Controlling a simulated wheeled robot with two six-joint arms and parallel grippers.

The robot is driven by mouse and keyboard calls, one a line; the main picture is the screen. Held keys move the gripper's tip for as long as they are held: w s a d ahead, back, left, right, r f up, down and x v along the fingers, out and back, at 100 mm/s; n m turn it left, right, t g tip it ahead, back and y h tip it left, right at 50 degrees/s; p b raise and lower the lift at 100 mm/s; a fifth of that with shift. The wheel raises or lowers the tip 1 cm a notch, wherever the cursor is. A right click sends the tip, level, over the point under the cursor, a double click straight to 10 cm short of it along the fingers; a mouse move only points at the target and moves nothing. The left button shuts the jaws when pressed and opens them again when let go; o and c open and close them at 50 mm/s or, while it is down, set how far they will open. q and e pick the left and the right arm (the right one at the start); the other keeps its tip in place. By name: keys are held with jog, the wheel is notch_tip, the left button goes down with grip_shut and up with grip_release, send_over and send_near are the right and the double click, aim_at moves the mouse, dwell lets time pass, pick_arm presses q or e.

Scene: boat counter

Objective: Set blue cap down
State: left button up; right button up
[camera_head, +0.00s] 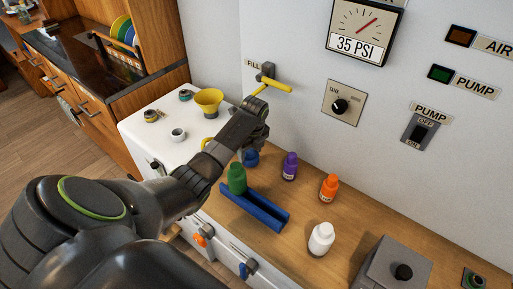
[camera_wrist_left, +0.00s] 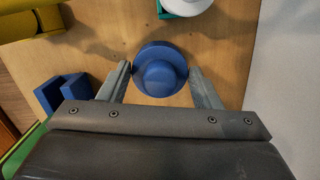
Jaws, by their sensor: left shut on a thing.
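The blue cap (camera_wrist_left: 160,68) is round with a raised knob and sits between the fingers of my left gripper (camera_wrist_left: 160,80) in the wrist view. The gripper is shut on it. In the head view the cap (camera_head: 250,158) shows just under the gripper, low over the wooden counter (camera_head: 285,205). I cannot tell whether it touches the wood. My right gripper is in neither view.
A green bottle (camera_head: 237,179) stands at the left end of a blue holder (camera_head: 262,213). Purple (camera_head: 289,167), orange (camera_head: 329,188) and white (camera_head: 321,239) bottles stand to the right. A yellow funnel (camera_head: 209,100) is at the left. A yellow-handled valve (camera_head: 271,82) sticks out from the wall.

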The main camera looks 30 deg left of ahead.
pick_arm(q)
jog(key=w, duration=0.3)
jog(key=shift+w+d, duration=0.1)
jog(key=shift+d, duration=0.1)
jog(key=shift+w, duration=0.2)
jog(key=shift+f, duration=0.4)
jog(key=shift+s+f, duration=0.1)
jog(key=shift+f, duration=0.05)
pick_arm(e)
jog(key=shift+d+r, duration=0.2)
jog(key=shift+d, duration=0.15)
pick_arm(q)
jog(key=shift+f, duration=0.15)
jog(key=o, duration=1.1)
jog(key=shift+c, duration=0.2)
